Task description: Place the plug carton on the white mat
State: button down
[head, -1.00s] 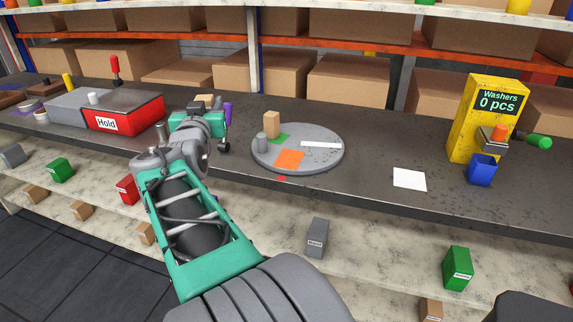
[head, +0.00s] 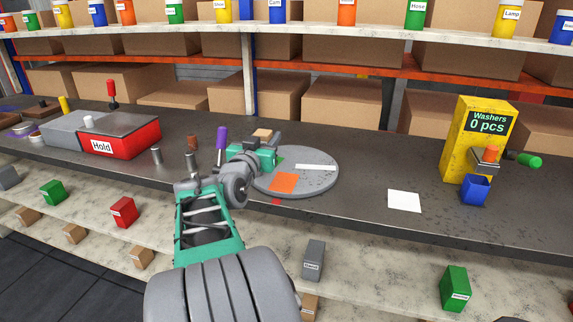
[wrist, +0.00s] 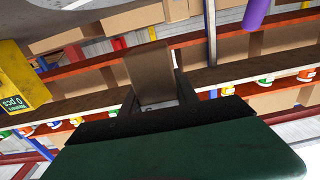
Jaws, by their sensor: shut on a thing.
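The plug carton, a tan box (head: 262,134), shows just above and behind my gripper (head: 266,150) at the back left of the grey turntable. In the wrist view the carton (wrist: 150,72) sits between the two dark fingers, and my gripper (wrist: 157,98) is shut on it. No label on it is readable. I cannot tell whether its base touches the turntable. The white mat (head: 404,201) lies flat and bare on the dark bench, right of the turntable.
The round turntable (head: 325,181) bears an orange patch (head: 284,182) and a white strip (head: 315,167). A yellow washer dispenser (head: 460,150) with a blue cup (head: 475,190) stands right of the mat. A purple cylinder (head: 221,138) and the red Hold box (head: 130,139) are left. Bench between turntable and mat is clear.

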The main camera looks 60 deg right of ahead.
jog(key=d+f, duration=0.2)
jog(key=s+d+f, duration=0.1)
jog(key=d+f, duration=0.1)
jog(key=s+d+f, duration=0.1)
jog(key=d+f, duration=0.1)
jog(key=shift+s+d+f, duration=0.25)
jog(key=shift+d, duration=0.05)
jog(key=shift+d+f+b, duration=0.2)
jog(key=shift+f+b, duration=0.35)
jog(key=shift+f, duration=1.25)
jog(key=c, duration=0.9)
grip_release()
jog(key=shift+r+p, duration=0.15)
jog(key=shift+p, duration=0.25)
